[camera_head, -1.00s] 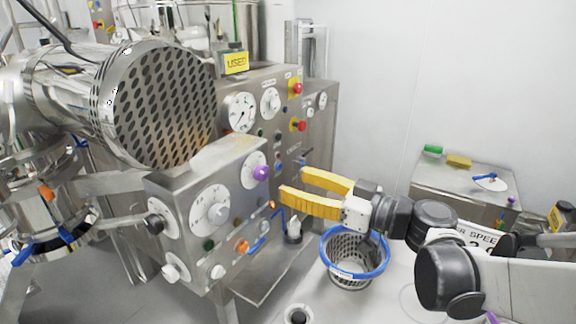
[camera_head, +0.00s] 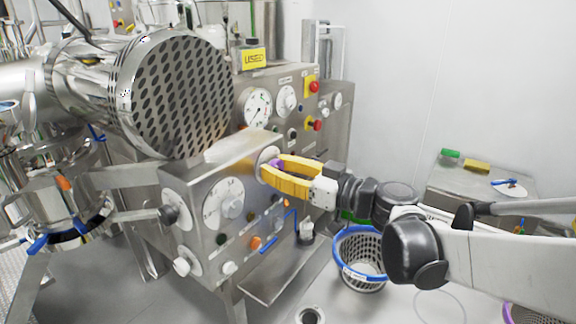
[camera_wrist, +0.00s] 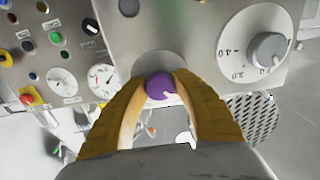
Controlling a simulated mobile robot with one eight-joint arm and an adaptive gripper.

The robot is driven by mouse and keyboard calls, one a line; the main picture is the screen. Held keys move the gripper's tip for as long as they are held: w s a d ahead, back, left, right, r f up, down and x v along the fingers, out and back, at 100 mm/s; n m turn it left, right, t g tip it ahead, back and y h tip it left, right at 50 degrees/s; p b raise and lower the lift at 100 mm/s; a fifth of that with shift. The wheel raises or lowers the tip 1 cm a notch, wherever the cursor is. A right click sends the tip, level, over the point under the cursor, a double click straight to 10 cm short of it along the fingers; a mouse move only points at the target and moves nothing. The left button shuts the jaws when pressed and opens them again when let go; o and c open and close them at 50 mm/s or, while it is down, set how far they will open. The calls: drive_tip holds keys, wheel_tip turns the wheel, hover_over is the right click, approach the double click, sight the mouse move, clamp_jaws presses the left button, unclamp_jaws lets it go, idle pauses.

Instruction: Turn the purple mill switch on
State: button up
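The purple mill switch (camera_wrist: 161,87) is a round purple knob on a pale round dial, on the front of a steel control box (camera_head: 185,205). In the head view the knob (camera_head: 277,164) shows only in part between the yellow fingers. My gripper (camera_head: 268,170) has its fingertips at the dial, one finger on each side of the knob. In the wrist view the fingers of my gripper (camera_wrist: 160,82) are apart and flank the knob, with the tips close to its sides. I cannot tell whether they touch it.
A larger grey knob on a numbered dial (camera_head: 225,203) is beside the switch on the same box. A big perforated steel drum (camera_head: 182,95) stands above left. A blue-rimmed basket (camera_head: 345,272) is on the floor below my arm. A steel table (camera_head: 450,185) stands at the right.

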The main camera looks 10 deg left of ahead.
clamp_jaws()
drive_tip(key=shift+m, duration=0.3)
drive_tip(key=m+p, duration=0.1)
drive_tip(key=m, duration=0.2)
drive_tip(key=shift+m, duration=0.3)
drive_tip(key=m, duration=0.4)
drive_tip(key=shift+m+p, duration=0.3)
drive_tip(key=shift+p, duration=0.05)
drive_tip(key=m, duration=0.4)
drive_tip(key=shift+p, duration=0.3)
drive_tip(key=m, duration=0.5)
